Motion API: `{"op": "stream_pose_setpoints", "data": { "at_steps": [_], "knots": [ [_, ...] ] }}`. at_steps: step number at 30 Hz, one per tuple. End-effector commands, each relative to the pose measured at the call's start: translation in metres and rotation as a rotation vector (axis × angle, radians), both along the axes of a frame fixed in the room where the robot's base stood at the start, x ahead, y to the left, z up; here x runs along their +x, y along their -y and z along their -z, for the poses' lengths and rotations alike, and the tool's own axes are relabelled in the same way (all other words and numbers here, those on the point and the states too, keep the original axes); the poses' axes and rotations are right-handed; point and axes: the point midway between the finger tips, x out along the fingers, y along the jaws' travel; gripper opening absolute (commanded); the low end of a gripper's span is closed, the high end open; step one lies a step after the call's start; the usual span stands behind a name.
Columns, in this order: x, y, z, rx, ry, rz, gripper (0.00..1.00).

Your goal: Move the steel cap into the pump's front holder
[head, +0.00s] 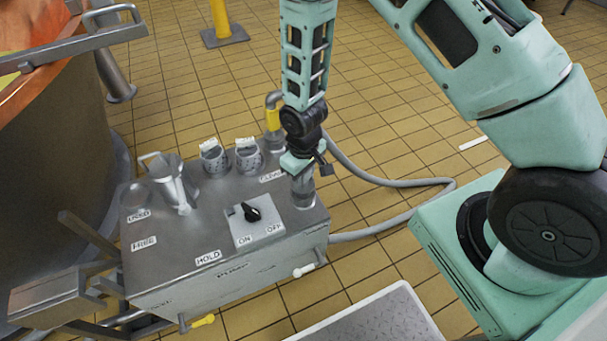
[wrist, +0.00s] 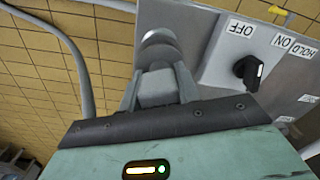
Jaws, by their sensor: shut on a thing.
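My gripper (head: 301,170) points down over the right end of the pump (head: 215,277), a steel box with a labelled top. It is shut on the steel cap (head: 303,191), a short grey cylinder below the fingers. In the wrist view the cap (wrist: 160,50) shows just beyond my fingertips (wrist: 160,68), by the pump's edge. I cannot tell whether the cap touches the pump top. The pump top bears a HOLD label (head: 208,258) near its front edge. I cannot make out an empty front holder.
A black ON/OFF knob (head: 252,212) stands left of my gripper. A grey hose (head: 390,178) loops right of the pump. A copper vat (head: 45,100) is at left.

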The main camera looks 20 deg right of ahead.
Motion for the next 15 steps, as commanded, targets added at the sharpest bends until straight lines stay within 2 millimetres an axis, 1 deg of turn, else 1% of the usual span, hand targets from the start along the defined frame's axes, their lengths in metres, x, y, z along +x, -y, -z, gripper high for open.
{"op": "stream_pose_setpoints", "data": {
  "at_steps": [15],
  "knots": [
    [0.0,0.0,0.015,0.0,0.001,0.0,0.05]
  ]
}}
